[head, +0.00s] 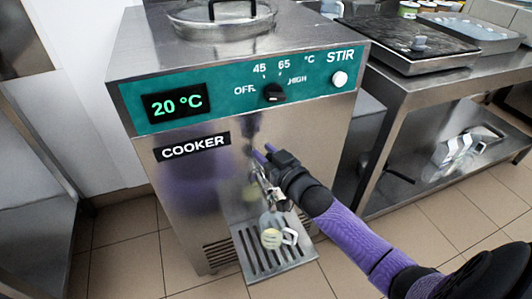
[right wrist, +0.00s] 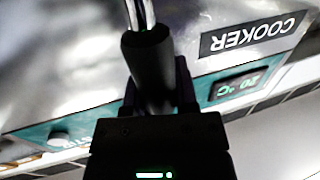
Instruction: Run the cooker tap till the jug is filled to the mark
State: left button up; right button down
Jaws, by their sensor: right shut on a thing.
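The steel cooker (head: 215,200) stands in front of me with its display reading 20 °C. My right gripper (head: 264,164) is at the tap on the cooker's front, shut on the black tap handle (right wrist: 148,62). The handle's metal stem shows above it in the right wrist view. The tap body (head: 268,188) is partly hidden by my gripper. The jug (head: 271,238), with a white handle, stands upright on the slotted drip tray (head: 262,268) below the tap. My left gripper is out of view.
The selector knob (head: 273,93) and white STIR button (head: 339,79) sit on the green panel. A lid (head: 225,18) with a handle is on top of the cooker. A steel bench (head: 440,80) stands to the right. Tiled floor is clear in front.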

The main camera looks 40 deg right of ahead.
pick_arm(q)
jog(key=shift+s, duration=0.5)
pick_arm(e)
jog(key=shift+s+a+f+n+t+b, duration=0.2)
jog(key=shift+s+t+b, duration=0.3)
jog(key=shift+s+t, duration=0.1)
jog(key=shift+s+a+f+n+t+b, duration=0.15)
jog(key=shift+s+n+t+b, duration=0.05)
jog(key=shift+s+t+b, duration=0.35)
jog(key=shift+s+r+t, duration=0.3)
jog(key=shift+s+t, duration=0.05)
jog(key=shift+c, duration=2.3)
grip_release()
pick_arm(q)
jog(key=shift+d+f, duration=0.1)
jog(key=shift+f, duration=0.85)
pick_arm(e)
jog(key=shift+o, duration=0.4)
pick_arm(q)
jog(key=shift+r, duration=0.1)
